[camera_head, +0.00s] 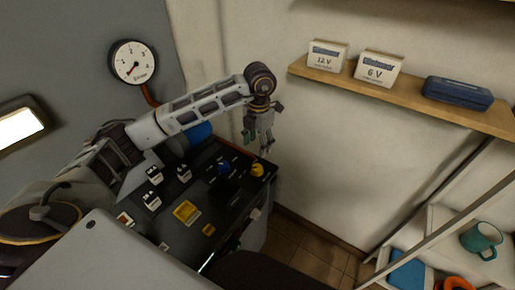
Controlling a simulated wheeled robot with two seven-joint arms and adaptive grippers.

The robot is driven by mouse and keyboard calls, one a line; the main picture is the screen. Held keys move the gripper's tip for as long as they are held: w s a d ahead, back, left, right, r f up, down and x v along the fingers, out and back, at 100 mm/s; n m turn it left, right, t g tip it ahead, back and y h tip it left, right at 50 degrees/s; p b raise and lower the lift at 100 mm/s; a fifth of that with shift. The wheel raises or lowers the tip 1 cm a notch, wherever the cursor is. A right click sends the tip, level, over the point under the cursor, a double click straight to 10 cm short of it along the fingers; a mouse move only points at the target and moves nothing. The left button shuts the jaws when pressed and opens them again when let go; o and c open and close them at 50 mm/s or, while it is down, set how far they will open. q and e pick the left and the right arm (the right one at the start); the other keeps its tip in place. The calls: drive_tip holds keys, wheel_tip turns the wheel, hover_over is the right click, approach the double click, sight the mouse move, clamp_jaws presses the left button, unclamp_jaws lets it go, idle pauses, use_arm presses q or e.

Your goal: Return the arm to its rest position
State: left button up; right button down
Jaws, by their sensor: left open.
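My left arm (200,108) comes in from the left and reaches out over a dark control panel. My left gripper (265,147) hangs down from its end, fingers pointing downward, in front of the pale wall. It is open and nothing shows between the fingers. It is near the far right corner of the panel, by a yellow knob (257,170); I cannot tell the exact gap. My right gripper does not show.
The dark panel (228,208) carries several switches and a yellow square (187,211). A gauge (133,62) is on the left wall. A wooden shelf (413,84) holds two boxes and a blue case (458,93). A lower right rack holds a teal mug (481,240).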

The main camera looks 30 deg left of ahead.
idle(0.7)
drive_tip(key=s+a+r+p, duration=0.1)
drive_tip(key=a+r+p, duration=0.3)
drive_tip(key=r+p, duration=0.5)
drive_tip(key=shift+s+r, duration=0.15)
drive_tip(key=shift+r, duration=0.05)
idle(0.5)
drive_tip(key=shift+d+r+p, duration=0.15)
drive_tip(key=shift+p, duration=0.25)
